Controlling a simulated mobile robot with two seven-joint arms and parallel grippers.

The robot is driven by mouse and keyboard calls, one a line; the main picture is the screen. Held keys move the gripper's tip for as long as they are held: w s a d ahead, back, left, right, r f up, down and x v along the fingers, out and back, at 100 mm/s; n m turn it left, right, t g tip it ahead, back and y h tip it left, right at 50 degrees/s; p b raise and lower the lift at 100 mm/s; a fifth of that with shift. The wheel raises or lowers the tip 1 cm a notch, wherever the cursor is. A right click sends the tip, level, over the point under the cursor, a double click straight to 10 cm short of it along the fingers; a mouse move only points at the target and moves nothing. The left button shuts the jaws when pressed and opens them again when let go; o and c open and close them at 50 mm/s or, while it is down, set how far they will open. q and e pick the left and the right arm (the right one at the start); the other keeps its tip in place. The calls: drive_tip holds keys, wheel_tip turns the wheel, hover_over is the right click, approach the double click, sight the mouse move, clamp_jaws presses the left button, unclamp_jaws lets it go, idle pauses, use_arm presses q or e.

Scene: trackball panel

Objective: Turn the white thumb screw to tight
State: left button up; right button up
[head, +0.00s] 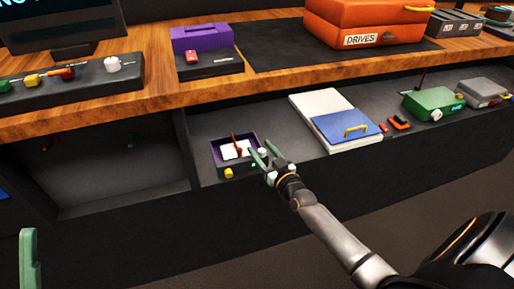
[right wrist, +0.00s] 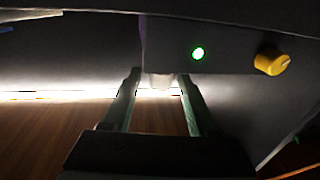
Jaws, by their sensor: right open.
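A small dark box with a purple rim (head: 216,155) stands on the lower shelf, with a yellow knob on its front. A white thumb screw (head: 262,152) shows at its right side, between the green fingers of my right gripper (head: 265,155). In the right wrist view the pale screw (right wrist: 158,82) sits between the open fingers (right wrist: 157,92), with gaps on both sides; its mark or setting is not readable. One pale green finger of my left gripper (head: 29,258) shows at the lower left edge; its opening cannot be seen.
A white and blue binder (head: 345,124) lies right of the box. A green box (head: 430,104) and a grey box (head: 483,92) stand farther right. The upper desk edge overhangs the shelf. A panel (head: 70,87) with several controls, including a white knob, lies on the desk.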

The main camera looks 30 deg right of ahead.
drive_tip(key=shift+w+b, duration=0.35)
drive_tip(key=shift+w, duration=1.15)
clamp_jaws()
